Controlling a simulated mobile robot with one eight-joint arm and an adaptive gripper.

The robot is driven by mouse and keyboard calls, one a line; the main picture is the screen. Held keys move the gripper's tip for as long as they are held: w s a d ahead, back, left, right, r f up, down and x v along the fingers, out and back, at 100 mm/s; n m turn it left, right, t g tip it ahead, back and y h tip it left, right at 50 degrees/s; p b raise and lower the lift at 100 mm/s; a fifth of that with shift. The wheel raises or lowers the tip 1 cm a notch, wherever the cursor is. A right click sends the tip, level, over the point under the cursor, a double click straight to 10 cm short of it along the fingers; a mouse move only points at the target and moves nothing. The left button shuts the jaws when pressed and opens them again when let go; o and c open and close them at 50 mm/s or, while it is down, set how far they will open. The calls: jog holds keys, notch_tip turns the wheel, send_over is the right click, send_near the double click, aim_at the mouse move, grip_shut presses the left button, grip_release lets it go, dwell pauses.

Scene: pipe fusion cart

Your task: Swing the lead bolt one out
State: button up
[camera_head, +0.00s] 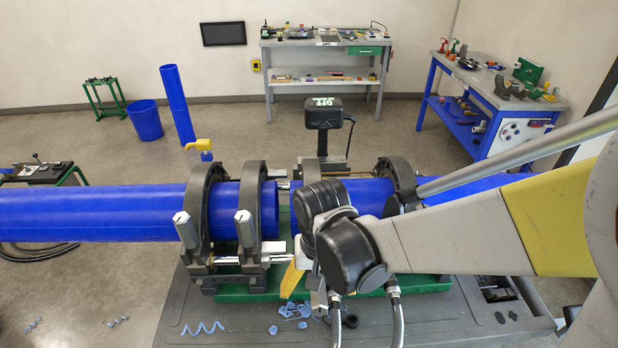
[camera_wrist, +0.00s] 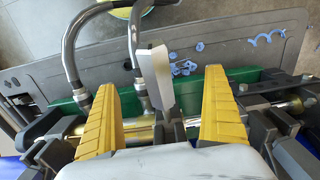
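My gripper (camera_wrist: 158,82) is open, with its yellow fingers apart. A bolt with a pale grey, faceted head (camera_wrist: 153,70) shows between the fingers in the wrist view, with a gap on each side. In the head view one yellow finger shows below my wrist (camera_head: 292,281), at the front of the clamps; the wrist hides much of that area. Two similar bolts stand upright on the left clamps, one on the outer clamp (camera_head: 186,229) and one on the inner (camera_head: 245,228). I cannot tell by a label which bolt is lead bolt one.
A blue pipe (camera_head: 90,212) lies in the left clamps, another (camera_head: 365,195) in the right ones. Two hoses (camera_wrist: 70,50) with metal fittings run close to the left finger. Blue shavings (camera_head: 293,309) lie on the grey cart top (camera_head: 225,327). A green frame (camera_head: 235,291) sits under the clamps.

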jog(key=shift+r+p, duration=3.65)
jog(key=shift+r, duration=0.95)
jog(key=shift+d+f, duration=0.1)
jog(key=shift+f, duration=0.05)
jog(key=shift+d+f+b, duration=0.1)
jog(key=shift+d+b, duration=0.2)
jog(key=shift+b, duration=0.45)
jog(key=s+d+f+t+b, duration=0.1)
jog(key=d+t+b, duration=0.2)
jog(key=d+b, duration=0.3)
jog(key=s+d+f+t+b, duration=0.1)
jog(key=d+f+t+b, duration=0.1)
jog(key=d+t+b, duration=0.2)
jog(key=shift+s+d+f+b, duration=0.25)
jog(key=shift+d+b, duration=1.25)
jog(key=shift+b, duration=0.75)
